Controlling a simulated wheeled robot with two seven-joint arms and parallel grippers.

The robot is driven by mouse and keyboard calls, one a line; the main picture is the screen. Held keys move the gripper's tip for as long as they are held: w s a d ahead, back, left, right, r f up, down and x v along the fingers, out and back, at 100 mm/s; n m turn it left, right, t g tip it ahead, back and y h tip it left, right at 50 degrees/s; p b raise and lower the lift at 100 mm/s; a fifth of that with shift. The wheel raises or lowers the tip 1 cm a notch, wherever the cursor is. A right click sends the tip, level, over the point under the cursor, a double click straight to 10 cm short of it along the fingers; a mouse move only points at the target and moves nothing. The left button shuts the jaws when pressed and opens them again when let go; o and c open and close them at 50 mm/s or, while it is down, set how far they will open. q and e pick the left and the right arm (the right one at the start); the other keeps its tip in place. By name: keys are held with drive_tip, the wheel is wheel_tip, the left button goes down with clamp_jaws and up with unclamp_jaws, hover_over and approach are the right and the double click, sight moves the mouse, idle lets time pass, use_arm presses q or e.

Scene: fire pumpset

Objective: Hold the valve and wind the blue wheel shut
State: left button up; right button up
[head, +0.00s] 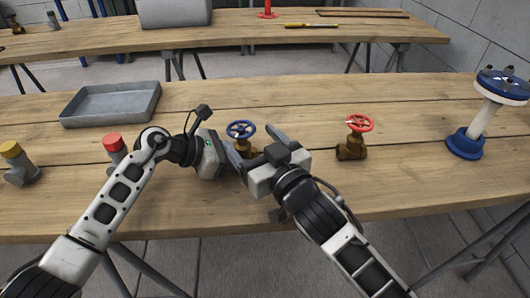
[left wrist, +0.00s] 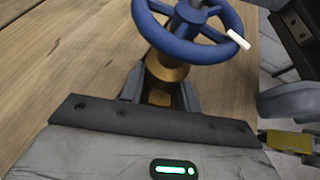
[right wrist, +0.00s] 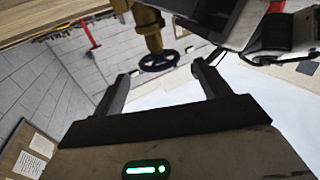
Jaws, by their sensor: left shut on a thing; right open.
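The valve with the blue wheel (head: 241,129) stands on the wooden table, its brass body (head: 243,147) partly hidden by my grippers. In the left wrist view the blue wheel (left wrist: 185,45) carries a small white peg on its rim. My left gripper (left wrist: 160,95) is shut on the brass body (left wrist: 165,73) below the wheel. My right gripper (head: 254,147) is open, close to the valve on its right side. In the right wrist view the wheel (right wrist: 158,61) looks dark and lies ahead of the gap between the open fingers, apart from them.
A brass valve with a red wheel (head: 359,123) stands to the right. A blue and white stand (head: 466,143) is at the far right. A grey tray (head: 110,103), a red-capped fitting (head: 113,142) and a yellow-capped fitting (head: 20,165) are on the left. A second table (head: 240,30) stands behind.

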sight(242, 128)
drive_tip(key=v, duration=0.5)
drive_tip(key=shift+w+a, duration=0.1)
drive_tip(key=w+d+n+g+y, duration=0.4)
drive_tip(key=n+g+y, duration=0.2)
drive_tip(key=y, duration=0.1)
drive_tip(key=x, duration=1.1)
drive_tip(key=shift+s+a, duration=0.1)
drive_tip(key=shift+a, duration=0.2)
drive_tip(key=c, duration=1)
